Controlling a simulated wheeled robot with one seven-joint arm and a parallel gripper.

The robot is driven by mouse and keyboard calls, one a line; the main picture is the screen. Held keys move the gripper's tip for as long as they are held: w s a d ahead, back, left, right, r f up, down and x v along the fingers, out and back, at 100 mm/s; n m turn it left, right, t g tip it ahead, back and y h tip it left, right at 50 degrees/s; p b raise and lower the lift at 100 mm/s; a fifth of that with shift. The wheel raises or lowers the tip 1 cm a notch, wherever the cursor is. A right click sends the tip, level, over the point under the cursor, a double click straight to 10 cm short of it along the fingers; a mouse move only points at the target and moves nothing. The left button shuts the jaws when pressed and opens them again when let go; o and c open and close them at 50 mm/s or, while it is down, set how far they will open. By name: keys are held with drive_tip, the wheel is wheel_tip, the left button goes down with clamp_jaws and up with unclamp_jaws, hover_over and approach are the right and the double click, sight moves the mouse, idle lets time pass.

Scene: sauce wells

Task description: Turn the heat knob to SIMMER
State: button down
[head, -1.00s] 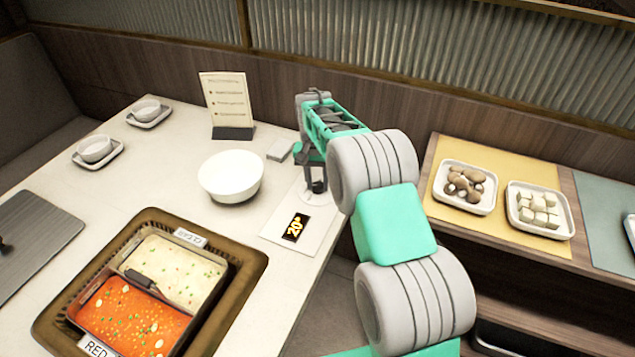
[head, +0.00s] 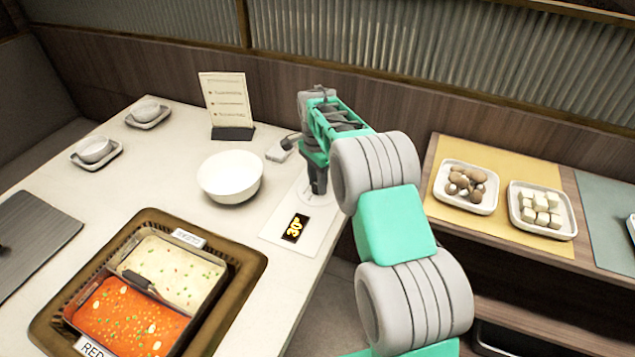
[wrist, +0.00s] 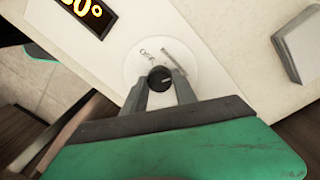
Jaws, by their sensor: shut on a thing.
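The heat knob (wrist: 160,78) is a small dark round knob on a white dial plate (wrist: 190,72) in the wrist view. My gripper (wrist: 160,84) is shut on it, with a grey finger at each side. A pale pointer mark shows on the knob's top. SIMMER is not readable. In the head view my gripper (head: 318,188) points down at the white control panel (head: 318,236) and hides the knob. The panel's black display (head: 296,228) shows about 30° in orange.
A white bowl (head: 230,178) stands just left of my gripper. A small grey block (head: 278,152) and a menu stand (head: 228,105) are behind. The two-part soup pot (head: 125,325) is front left. Trays of mushrooms (head: 465,188) and white cubes (head: 541,210) sit right.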

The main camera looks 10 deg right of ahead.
drive_tip(key=shift+m, duration=0.4)
drive_tip(key=c, duration=1)
unclamp_jaws()
drive_tip(key=r, duration=0.7)
drive_tip(key=shift+w+a+r, duration=0.1)
drive_tip(key=shift+w+r, duration=0.1)
drive_tip(key=shift+r, duration=0.2)
